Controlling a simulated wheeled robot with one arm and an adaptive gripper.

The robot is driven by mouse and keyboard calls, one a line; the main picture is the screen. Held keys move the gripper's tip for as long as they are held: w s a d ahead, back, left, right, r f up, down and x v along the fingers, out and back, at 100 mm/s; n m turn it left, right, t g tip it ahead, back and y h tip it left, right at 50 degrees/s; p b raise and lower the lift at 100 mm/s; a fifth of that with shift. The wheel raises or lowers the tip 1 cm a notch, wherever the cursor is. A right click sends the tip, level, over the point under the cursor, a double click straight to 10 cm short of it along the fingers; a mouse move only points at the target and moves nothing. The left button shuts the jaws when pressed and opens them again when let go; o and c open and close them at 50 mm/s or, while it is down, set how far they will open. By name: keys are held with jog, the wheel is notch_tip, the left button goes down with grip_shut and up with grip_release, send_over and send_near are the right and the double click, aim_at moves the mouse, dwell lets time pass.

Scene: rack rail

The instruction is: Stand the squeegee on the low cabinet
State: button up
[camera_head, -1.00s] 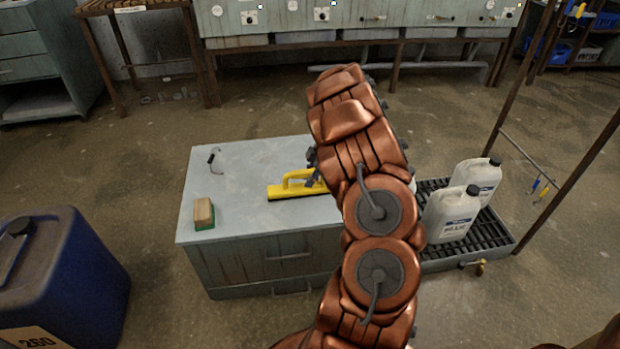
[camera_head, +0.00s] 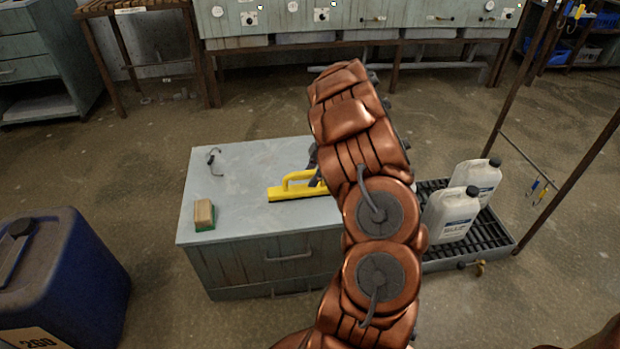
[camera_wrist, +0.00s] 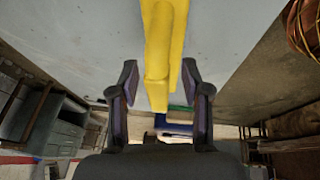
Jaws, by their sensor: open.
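The yellow squeegee (camera_head: 288,191) rests on the top of the low cabinet (camera_head: 240,168), with its looped handle raised and a dark strip along its lower edge. Its right end is hidden behind my arm in the head view. My gripper (camera_head: 315,168) is at the squeegee's handle, mostly hidden by my arm. In the wrist view my gripper (camera_wrist: 160,85) is open, with one finger on each side of the yellow squeegee (camera_wrist: 160,50). Small gaps show between fingers and squeegee.
A sponge block (camera_head: 204,213) sits at the cabinet's front left, and a small dark hooked item (camera_head: 213,160) lies behind it. Two white jugs (camera_head: 452,214) stand on a black grated tray (camera_head: 490,238) at right. A blue container (camera_head: 75,265) stands at front left.

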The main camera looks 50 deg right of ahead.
jog(key=p+v, duration=0.2)
jog(key=v, duration=0.8)
jog(key=w+r+m+t+h, duration=0.1)
jog(key=w+r+t+h, duration=0.45)
jog(key=w+r, duration=1)
notch_tip(320, 180, up, 13)
jog(key=s+a+m+h, duration=0.2)
jog(key=s+m+h, duration=0.1)
jog(key=m+h, duration=0.3)
jog(key=s+a+f+m+g+y, duration=0.1)
jog(key=s+a+f+g+y, duration=0.2)
jog(key=s+a, duration=0.9)
jog(key=s+a+f+m+g+y, duration=0.1)
jog(key=s+a+f+g+y, duration=0.2)
jog(key=s+a+f, duration=0.6)
jog(key=s+a+f+m+g+y, duration=0.1)
jog(key=s+a+f+g+y, duration=0.2)
jog(key=s+a, duration=1.2)
jog(key=a+f+g, duration=0.3)
jog(key=shift+s+a+f+m, duration=0.15)
jog(key=shift+s+f+m, duration=0.15)
jog(key=shift+s+m, duration=0.1)
